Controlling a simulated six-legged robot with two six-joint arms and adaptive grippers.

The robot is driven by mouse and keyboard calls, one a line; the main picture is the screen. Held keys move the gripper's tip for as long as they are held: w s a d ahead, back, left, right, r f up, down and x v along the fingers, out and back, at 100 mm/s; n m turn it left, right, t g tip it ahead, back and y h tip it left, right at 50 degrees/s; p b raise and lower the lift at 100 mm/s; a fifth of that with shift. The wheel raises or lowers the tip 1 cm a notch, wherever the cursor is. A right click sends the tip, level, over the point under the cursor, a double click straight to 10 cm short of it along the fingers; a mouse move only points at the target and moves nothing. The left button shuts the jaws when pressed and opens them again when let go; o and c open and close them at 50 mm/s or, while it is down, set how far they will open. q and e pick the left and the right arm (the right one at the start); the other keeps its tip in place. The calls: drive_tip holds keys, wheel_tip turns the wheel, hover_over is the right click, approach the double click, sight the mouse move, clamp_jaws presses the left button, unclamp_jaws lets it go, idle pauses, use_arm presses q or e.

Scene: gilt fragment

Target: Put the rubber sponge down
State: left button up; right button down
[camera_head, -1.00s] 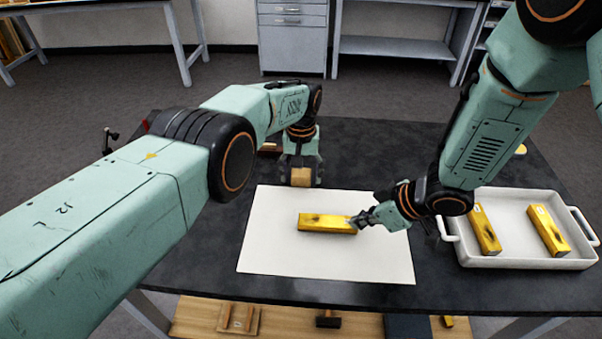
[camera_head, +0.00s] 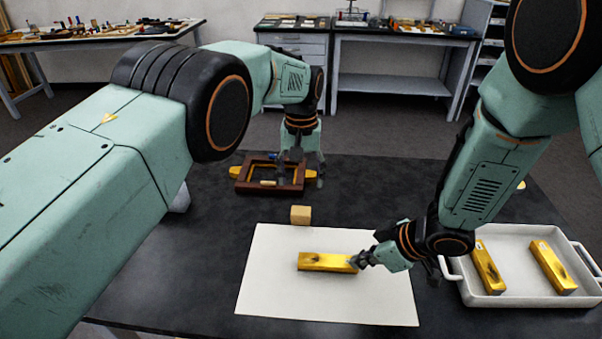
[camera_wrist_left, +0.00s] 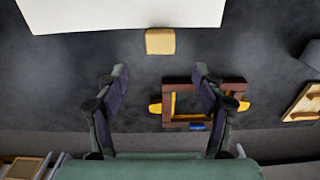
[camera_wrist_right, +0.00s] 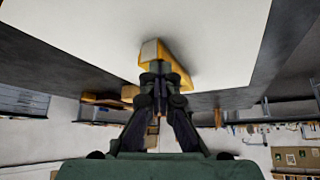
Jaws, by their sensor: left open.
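The rubber sponge (camera_head: 300,215) is a small tan block on the dark table, just beyond the white sheet's far edge. It also shows in the left wrist view (camera_wrist_left: 160,41). My left gripper (camera_wrist_left: 160,76) is open and empty, its fingers apart from the sponge. In the head view my left gripper (camera_head: 306,170) is behind the sponge, beside the brown frame. A gilt bar (camera_head: 325,262) with a dark mark lies on the white sheet (camera_head: 270,300). My right gripper (camera_head: 360,261) is at its right end, fingertips close together; whether they clamp it is unclear (camera_wrist_right: 160,68).
A brown wooden clamp-like frame (camera_head: 243,186) with yellow parts lies behind the sponge, near my left fingers. A white tray (camera_head: 515,237) with two gilt bars stands at the right. Dark table is free left of the sheet.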

use_arm(q)
drive_tip(key=shift+o, duration=0.5)
drive_tip(key=shift+r, duration=0.35)
drive_tip(key=m+t, duration=0.1)
drive_tip(key=m, duration=3.5)
hover_over(301, 210)
drive_tip(key=f, duration=0.6)
drive_tip(key=shift+s+a+f, duration=0.15)
drive_tip(key=shift+a+f, duration=0.2)
drive_tip(key=shift+a, duration=0.05)
drive_tip(key=f, duration=0.4)
drive_tip(key=shift+d+f, duration=0.1)
drive_tip(key=shift+d, duration=0.25)
drive_tip(key=shift+f, duration=0.45)
